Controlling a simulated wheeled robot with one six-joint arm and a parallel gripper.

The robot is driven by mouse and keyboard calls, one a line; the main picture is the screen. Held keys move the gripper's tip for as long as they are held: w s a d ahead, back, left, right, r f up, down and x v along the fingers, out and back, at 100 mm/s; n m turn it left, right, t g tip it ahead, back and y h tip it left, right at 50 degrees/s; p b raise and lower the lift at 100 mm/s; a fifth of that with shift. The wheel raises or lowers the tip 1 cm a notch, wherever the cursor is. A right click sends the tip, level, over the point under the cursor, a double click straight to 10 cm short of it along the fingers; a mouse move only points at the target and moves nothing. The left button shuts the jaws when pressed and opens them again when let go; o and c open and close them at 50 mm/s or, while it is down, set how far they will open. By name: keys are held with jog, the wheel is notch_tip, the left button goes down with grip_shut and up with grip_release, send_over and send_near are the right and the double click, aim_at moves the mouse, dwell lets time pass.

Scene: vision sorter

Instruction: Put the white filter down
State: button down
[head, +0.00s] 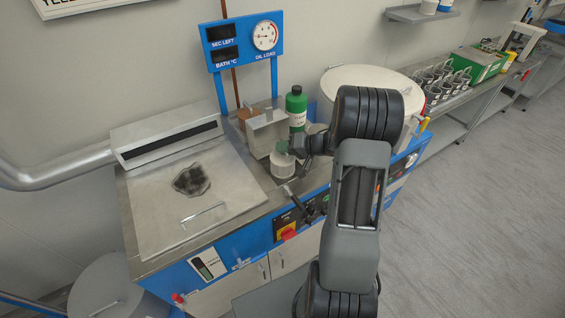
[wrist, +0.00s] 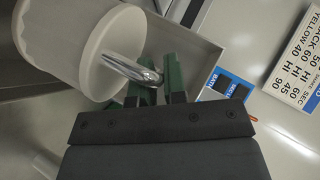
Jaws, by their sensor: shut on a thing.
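The white filter (head: 283,166) is a short white cylinder at the centre of the head view, over the machine's worktop. In the wrist view the filter (wrist: 70,50) fills the upper left, with a curved metal handle (wrist: 128,68) on its end face. My gripper (head: 285,148) has green fingers and is shut on the filter's handle; in the wrist view the gripper (wrist: 160,78) shows below and right of the filter. I cannot tell whether the filter's underside touches the worktop.
An open grey metal box (head: 266,130) and a green bottle (head: 296,106) stand close behind the filter. A flat lid (head: 165,215) with a dark patch lies left; a round white lid (head: 365,80) is right. A gauge panel (head: 243,42) rises behind.

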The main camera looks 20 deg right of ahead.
aim_at(284, 159)
jog(key=shift+f, duration=2.55)
jog(key=shift+f, duration=0.1)
jog(key=shift+f, duration=0.5)
jog(key=c, duration=1.2)
grip_release()
jog(key=shift+o, duration=0.2)
